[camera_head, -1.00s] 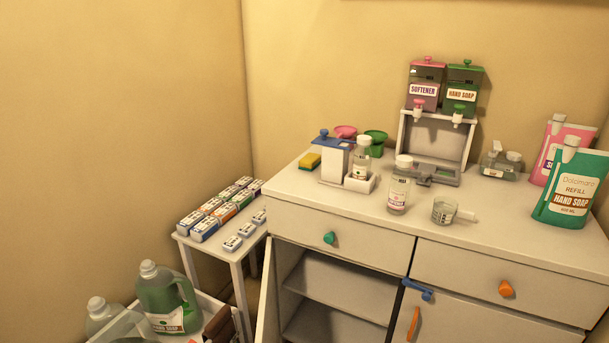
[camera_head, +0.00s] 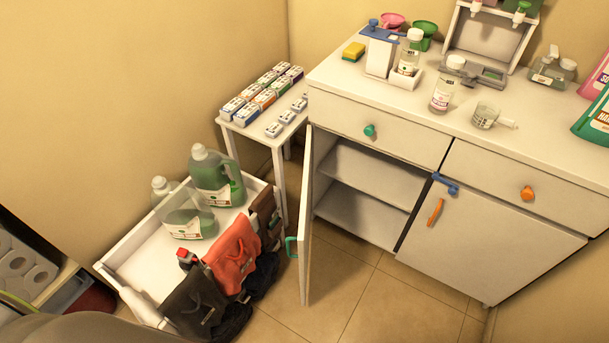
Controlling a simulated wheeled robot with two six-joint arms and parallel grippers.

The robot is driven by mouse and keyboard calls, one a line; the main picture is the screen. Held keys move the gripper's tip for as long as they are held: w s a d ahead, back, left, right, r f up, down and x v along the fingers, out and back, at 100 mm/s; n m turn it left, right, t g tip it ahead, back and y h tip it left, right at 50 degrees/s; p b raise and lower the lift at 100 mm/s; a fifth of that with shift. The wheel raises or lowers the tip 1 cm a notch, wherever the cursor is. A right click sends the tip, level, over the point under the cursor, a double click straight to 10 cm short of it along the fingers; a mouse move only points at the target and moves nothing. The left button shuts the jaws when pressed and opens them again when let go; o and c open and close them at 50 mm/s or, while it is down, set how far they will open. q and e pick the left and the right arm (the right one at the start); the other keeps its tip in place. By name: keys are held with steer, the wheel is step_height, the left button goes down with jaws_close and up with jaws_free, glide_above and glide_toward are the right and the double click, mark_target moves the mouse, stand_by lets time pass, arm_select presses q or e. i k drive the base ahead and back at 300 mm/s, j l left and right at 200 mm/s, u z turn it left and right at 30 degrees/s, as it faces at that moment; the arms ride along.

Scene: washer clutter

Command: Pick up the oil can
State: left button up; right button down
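I cannot make out a thing that is clearly an oil can. A small red-topped item (camera_head: 187,257) shows at the white cart, partly hidden by the cloth bags, and I cannot tell what it is. A clear squat container with grey caps (camera_head: 552,69) stands on the counter at the upper right. Neither of my grippers is in view.
The white cabinet (camera_head: 480,240) has its left door (camera_head: 305,215) swung open, with empty shelves inside. Orange and dark bags (camera_head: 234,255) hang on the white cart (camera_head: 135,270). A side table (camera_head: 262,134) holds small boxes. The tiled floor (camera_head: 375,310) before the cabinet is clear.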

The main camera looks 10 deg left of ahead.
mark_target(185, 264)
steer(key=j, duration=0.35)
steer(key=k+j+z, duration=0.1)
steer(key=j, duration=0.25)
steer(key=k+j, duration=0.1)
steer(key=j, duration=0.25)
steer(key=j+u, duration=0.1)
steer(key=u, duration=0.4)
steer(key=i+u, duration=0.15)
steer(key=u, duration=0.3)
steer(key=j, duration=0.15)
steer(key=k+z, duration=0.05)
